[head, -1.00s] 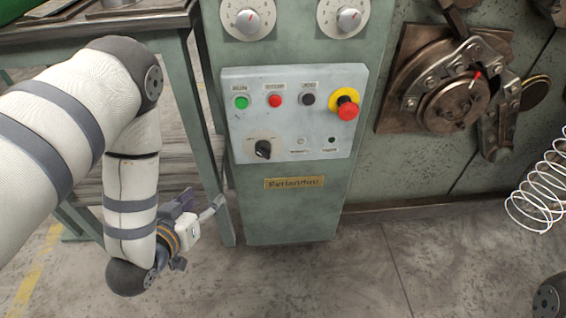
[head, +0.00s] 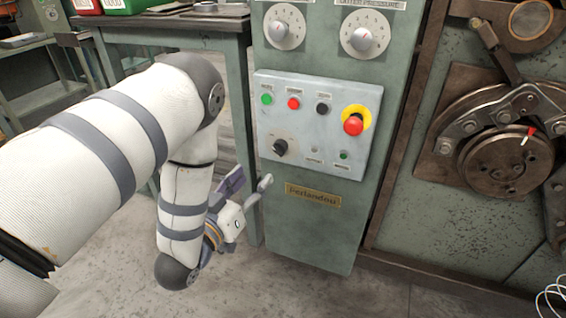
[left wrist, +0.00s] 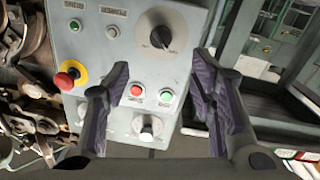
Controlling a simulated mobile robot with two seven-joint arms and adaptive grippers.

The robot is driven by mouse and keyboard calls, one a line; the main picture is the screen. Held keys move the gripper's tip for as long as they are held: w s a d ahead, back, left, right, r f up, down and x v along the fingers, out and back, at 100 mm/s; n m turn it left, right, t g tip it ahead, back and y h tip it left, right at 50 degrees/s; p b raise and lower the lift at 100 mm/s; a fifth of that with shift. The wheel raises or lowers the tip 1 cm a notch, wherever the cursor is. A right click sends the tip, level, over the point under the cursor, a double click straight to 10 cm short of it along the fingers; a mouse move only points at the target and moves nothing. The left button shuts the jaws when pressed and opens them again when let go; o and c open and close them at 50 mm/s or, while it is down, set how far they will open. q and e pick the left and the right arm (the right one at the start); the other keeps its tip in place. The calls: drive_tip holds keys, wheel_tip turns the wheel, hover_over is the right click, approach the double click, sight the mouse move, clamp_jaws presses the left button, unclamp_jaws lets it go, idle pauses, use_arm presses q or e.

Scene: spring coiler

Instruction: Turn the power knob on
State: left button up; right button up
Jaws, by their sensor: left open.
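The power knob is a black rotary knob (head: 280,147) at the lower left of the light grey control panel (head: 330,100). In the left wrist view the knob (left wrist: 160,38) appears near the top, with the panel seen upside down. My left gripper (head: 249,188) is below and left of the knob in the head view, apart from the panel. In the left wrist view the open gripper (left wrist: 160,66) has its two fingers apart with nothing between them, the knob showing beyond the gap. My right gripper is not in view.
The panel also holds a green button (head: 267,99), a red button (head: 293,103), a black button (head: 322,108) and a red emergency stop (head: 353,124). Two white dials (head: 285,26) sit above. A metal workbench (head: 190,22) stands left; coiler machinery (head: 505,160) is right.

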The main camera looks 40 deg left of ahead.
sight(276, 151)
use_arm(q)
drive_tip(key=w, duration=0.4)
drive_tip(key=w+a+b, duration=0.1)
drive_tip(key=w, duration=0.3)
drive_tip(key=w+a+b, duration=0.1)
drive_tip(key=w, duration=0.3)
drive_tip(key=shift+a, duration=0.15)
drive_tip(key=c, duration=1.2)
